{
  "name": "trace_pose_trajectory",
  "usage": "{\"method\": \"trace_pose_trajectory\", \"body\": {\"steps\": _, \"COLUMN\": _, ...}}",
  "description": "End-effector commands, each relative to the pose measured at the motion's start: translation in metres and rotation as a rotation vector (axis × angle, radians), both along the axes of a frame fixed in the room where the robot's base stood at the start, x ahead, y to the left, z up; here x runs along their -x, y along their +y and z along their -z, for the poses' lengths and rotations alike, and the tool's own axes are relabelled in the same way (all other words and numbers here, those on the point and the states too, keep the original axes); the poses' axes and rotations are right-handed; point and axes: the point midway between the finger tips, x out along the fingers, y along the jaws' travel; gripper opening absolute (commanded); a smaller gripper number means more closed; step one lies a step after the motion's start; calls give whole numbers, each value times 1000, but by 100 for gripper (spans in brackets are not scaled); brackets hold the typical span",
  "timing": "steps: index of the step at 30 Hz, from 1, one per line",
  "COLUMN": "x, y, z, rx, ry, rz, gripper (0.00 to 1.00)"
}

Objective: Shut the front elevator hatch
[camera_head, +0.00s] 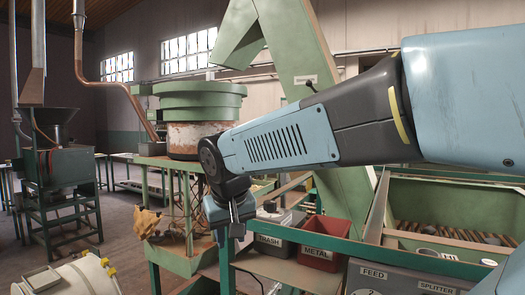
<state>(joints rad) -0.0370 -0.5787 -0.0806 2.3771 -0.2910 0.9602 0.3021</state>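The green elevator casing (287,45) rises behind my arm near the middle. A small pale label (305,79) and a short dark-knobbed lever (311,87) show on it, just above my arm. The label is too small to read. I cannot clearly make out the front hatch or whether it stands open; my arm covers part of the casing. My gripper (229,222) points down, left of and below the lever, apart from it. It appears empty, but its finger gap is not clear from this angle.
A red METAL bin (320,243) and a grey TRASH bin (273,241) sit below, beside a green frame rail (300,249). A round green hopper (199,102) stands behind at left. A green machine (60,167) stands far left. Open floor (115,235) lies between.

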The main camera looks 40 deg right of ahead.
Motion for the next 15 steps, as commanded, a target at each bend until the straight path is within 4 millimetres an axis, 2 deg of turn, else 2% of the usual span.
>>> {"method": "trace_pose_trajectory", "body": {"steps": 1, "x": -15, "y": -16, "z": -4, "rx": 33, "ry": 15, "rz": 56, "gripper": 36}}
{"method": "trace_pose_trajectory", "body": {"steps": 8, "x": -74, "y": -89, "z": -25, "rx": 222, "ry": 18, "rz": 327, "gripper": 36}}
{"method": "trace_pose_trajectory", "body": {"steps": 15, "x": -140, "y": -161, "z": -53, "rx": 467, "ry": -74, "rz": 581, "gripper": 36}}
